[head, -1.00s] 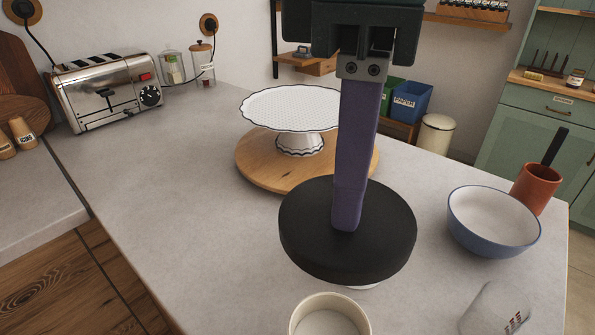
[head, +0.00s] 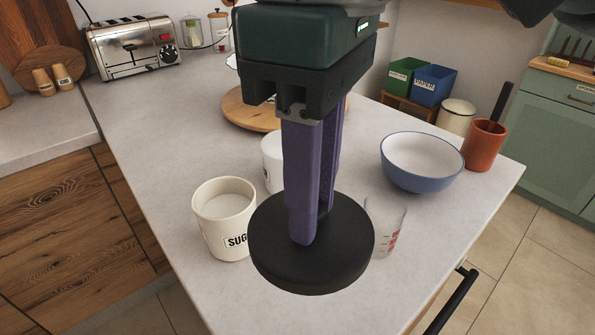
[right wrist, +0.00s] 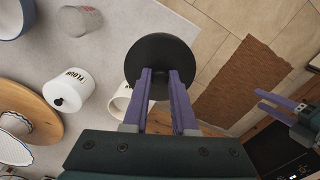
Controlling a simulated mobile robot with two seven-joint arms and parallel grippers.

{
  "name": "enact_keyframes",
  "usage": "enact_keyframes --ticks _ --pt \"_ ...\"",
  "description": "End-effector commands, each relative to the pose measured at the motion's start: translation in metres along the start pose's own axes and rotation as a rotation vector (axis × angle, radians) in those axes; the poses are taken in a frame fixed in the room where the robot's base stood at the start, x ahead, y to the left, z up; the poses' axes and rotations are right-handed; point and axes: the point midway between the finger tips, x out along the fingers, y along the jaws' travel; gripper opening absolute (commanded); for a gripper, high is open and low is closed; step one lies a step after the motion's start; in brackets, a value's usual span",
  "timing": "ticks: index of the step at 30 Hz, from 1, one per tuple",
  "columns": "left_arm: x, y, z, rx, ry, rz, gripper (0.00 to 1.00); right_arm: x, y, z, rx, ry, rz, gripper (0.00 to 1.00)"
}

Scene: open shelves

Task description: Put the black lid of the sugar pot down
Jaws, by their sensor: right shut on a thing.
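My right gripper (head: 313,228) points down and is shut on the black lid (head: 280,262), a thick round disc held about level. The lid is off the sugar pot (head: 222,230), to its right in the head view; its height over the counter is hard to tell. The cream pot stands open, with pale contents showing. In the right wrist view the lid (right wrist: 160,55) overlaps the counter's edge, and the pot (right wrist: 120,102) is partly hidden by a finger. My left gripper (right wrist: 265,104) shows there at the right, its fingers apart and empty.
A clear measuring cup (head: 388,225) stands just right of the lid. The white flour pot (head: 272,165) is behind the sugar pot. A blue bowl (head: 420,165) and a terracotta pot (head: 482,146) stand further right. The counter (head: 415,240) is clear right of the cup.

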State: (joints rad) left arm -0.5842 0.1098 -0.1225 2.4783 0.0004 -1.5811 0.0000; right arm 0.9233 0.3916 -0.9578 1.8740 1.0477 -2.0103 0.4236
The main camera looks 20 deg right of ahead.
Motion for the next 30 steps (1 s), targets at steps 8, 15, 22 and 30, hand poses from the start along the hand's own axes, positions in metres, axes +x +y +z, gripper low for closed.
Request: enact_keyframes --ticks 8,15,22,30 --pt "0.018 -0.003 0.004 0.006 0.006 -0.009 0.5 0.057 -0.001 0.002 0.013 -0.006 -0.003 0.0" --pt "0.025 -0.004 0.006 0.01 0.007 -0.014 0.5 0.126 0.0 0.002 0.01 -0.005 0.0 0.0" --pt "0.029 -0.004 0.007 0.01 0.007 -0.014 0.5 0.158 0.0 0.001 0.01 0.0 0.0 0.0" --pt "0.037 -0.004 0.009 0.009 0.007 -0.013 0.5 0.195 -0.001 0.001 0.01 -0.001 0.0 0.0"
